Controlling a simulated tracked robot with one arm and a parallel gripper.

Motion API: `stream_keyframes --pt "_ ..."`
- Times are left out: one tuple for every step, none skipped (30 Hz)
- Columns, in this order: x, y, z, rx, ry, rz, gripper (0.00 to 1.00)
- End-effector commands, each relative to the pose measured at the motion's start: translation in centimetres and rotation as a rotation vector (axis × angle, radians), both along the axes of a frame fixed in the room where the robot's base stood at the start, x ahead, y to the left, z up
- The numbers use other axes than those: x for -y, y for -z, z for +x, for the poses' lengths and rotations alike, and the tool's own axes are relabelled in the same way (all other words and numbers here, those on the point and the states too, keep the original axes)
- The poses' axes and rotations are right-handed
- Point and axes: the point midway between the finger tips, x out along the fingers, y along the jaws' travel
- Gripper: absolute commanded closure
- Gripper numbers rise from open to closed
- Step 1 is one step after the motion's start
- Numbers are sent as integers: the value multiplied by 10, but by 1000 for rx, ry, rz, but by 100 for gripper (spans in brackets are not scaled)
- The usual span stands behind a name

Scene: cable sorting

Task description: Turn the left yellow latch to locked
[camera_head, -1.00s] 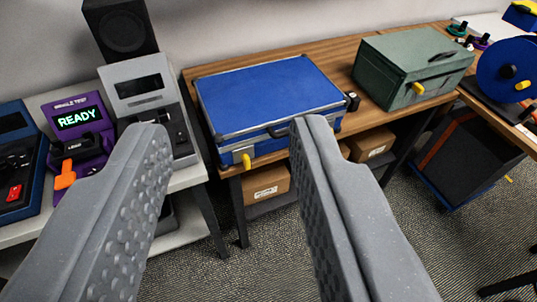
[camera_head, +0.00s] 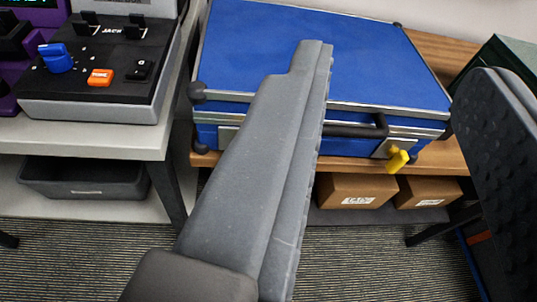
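A blue hard case (camera_head: 375,55) with silver edging lies on the wooden bench, its front side facing me. A yellow latch (camera_head: 398,161) hangs tilted from a metal plate on the right of the case's front, right of the dark handle (camera_head: 350,130). On the front's left, part of another metal plate (camera_head: 228,135) shows; the left yellow latch is not visible, and my left finger covers that area. My gripper (camera_head: 402,62) is open and empty. Its left finger crosses in front of the case, and its right finger is at the right edge.
Cardboard boxes (camera_head: 357,191) sit on a shelf under the bench. At left, a grey table (camera_head: 80,145) holds a device (camera_head: 105,75) with a blue knob. A dark green case (camera_head: 497,55) is partly visible at right. Carpet is open below.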

Motion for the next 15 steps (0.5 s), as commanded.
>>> stream_keyframes --pt "3 33 11 -6 -21 -1 64" --pt "3 48 16 -3 -35 -1 64" --pt "2 69 23 2 -58 1 64" --pt "1 83 26 8 -75 4 64" --pt "0 99 29 10 -92 9 64" --pt "-1 120 32 15 -116 20 64" --pt "-3 136 33 16 -134 28 64" --pt "-6 150 34 23 -154 37 64" --pt "-8 170 35 27 -176 53 64" --pt "-10 182 35 34 -194 66 64" --pt "-12 194 34 39 -210 80 64" --pt "-15 209 32 46 -230 99 64" --pt "-17 221 30 48 -244 114 64" --pt "-20 229 28 56 -258 128 64" --pt "-23 240 26 60 -272 145 64"
